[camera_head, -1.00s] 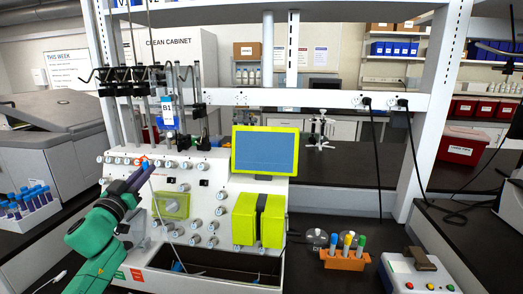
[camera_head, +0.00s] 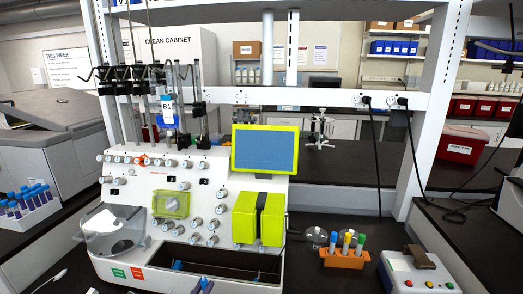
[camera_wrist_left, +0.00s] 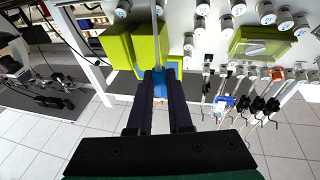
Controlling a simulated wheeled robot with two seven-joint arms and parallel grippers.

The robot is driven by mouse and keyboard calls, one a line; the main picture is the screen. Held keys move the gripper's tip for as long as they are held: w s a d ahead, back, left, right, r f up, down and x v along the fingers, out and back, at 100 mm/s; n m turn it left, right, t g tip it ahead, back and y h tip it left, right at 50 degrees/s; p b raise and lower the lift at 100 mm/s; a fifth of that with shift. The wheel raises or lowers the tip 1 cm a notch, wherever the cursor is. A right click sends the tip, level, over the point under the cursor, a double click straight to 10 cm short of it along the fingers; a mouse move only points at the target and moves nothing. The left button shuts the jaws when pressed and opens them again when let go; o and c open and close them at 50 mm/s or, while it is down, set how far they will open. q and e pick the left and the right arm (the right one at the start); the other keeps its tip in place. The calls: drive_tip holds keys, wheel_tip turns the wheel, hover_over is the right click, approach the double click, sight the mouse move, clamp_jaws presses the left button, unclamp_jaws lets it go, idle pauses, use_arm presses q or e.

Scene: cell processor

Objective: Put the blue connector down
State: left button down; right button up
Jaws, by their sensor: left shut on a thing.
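The cell processor (camera_head: 150,190) is a white bench machine with a screen, knobs and a dark open trough (camera_head: 225,262) along its front. A pale tube runs up from there. A small blue piece (camera_head: 178,265) also lies in the trough. My right gripper is not in view.
A clear round bowl (camera_head: 115,235) sits at the machine's left front. Yellow-green blocks (camera_head: 258,220) are on its front. An orange tube rack (camera_head: 345,258) and a button box (camera_head: 415,272) stand to the right. A rack of blue-capped tubes (camera_head: 30,205) is at left.

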use_arm(q)
drive_tip(key=s+a+f+n+y, duration=0.1)
drive_tip(key=s+f+n+y, duration=0.1)
drive_tip(key=s, duration=0.4)
drive_tip(key=s+a+f+n+t+y, duration=0.1)
drive_tip(key=s+f+n+y, duration=0.1)
drive_tip(key=s+y, duration=0.3)
drive_tip(key=shift+s+f, duration=0.15)
drive_tip(key=shift+s, duration=1)
